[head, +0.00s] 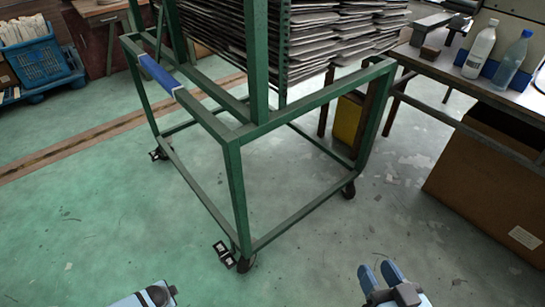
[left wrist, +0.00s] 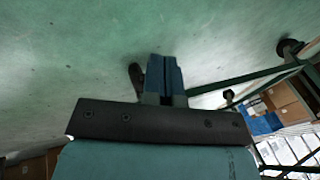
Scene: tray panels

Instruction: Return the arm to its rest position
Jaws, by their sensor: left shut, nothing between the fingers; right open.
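My right gripper (head: 378,270) shows at the bottom of the head view, right of the middle. Its two blue fingers are apart, with nothing between them. Part of my left arm (head: 140,299) shows at the bottom left edge of the head view. In the left wrist view my left gripper (left wrist: 165,60) has its blue fingers together and empty, over bare floor. Both grippers are apart from the green cart (head: 236,190), which stands ahead of them.
The cart holds a stack of grey tray panels (head: 310,35) and stands on casters. On the right are a workbench (head: 470,85) with two bottles and a cardboard box (head: 480,190). Blue crates (head: 45,62) are far left. The front left floor is clear.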

